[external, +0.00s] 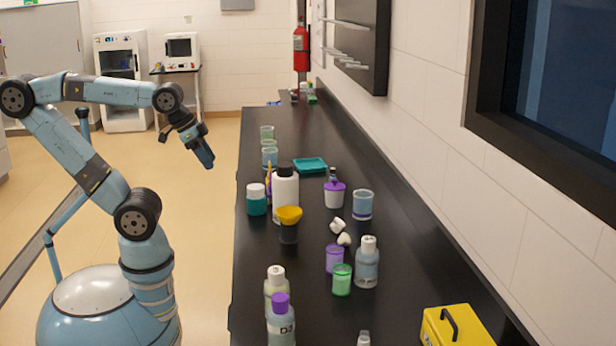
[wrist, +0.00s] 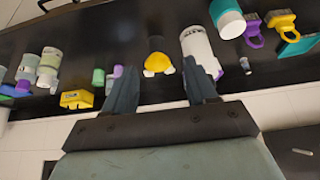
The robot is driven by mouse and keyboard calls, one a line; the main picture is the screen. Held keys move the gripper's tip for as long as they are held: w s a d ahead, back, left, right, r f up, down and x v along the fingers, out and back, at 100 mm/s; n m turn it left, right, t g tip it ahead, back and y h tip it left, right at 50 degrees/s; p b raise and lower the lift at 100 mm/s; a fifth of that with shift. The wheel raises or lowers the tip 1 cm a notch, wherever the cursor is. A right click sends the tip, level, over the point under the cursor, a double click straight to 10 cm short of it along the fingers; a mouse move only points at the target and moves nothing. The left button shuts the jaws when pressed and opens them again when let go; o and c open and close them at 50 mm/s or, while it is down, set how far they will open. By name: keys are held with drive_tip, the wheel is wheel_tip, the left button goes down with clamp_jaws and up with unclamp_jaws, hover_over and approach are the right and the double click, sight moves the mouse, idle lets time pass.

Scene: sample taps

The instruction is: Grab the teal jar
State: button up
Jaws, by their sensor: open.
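The teal jar (external: 256,204) with a white lid stands upright on the black bench near its left edge, just left of a tall white bottle (external: 285,190). In the wrist view the teal jar (wrist: 231,24) shows at the top, right of the fingers and beside the white bottle. My gripper (external: 207,161) hangs in the air left of the bench, above bench height and apart from the jar. Its two fingers are spread and empty in the wrist view (wrist: 161,68).
A black cup with a yellow top (external: 289,222) stands in front of the white bottle. A teal tray (external: 310,165) lies behind it. Several bottles and cups crowd the bench (external: 410,262). A yellow box (external: 455,327) sits at the near right. Open floor lies left of the bench.

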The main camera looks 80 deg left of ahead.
drive_tip(key=shift+o, duration=0.4)
drive_tip(key=o, duration=0.4)
drive_tip(key=shift+o, duration=0.2)
drive_tip(key=shift+r, duration=0.1)
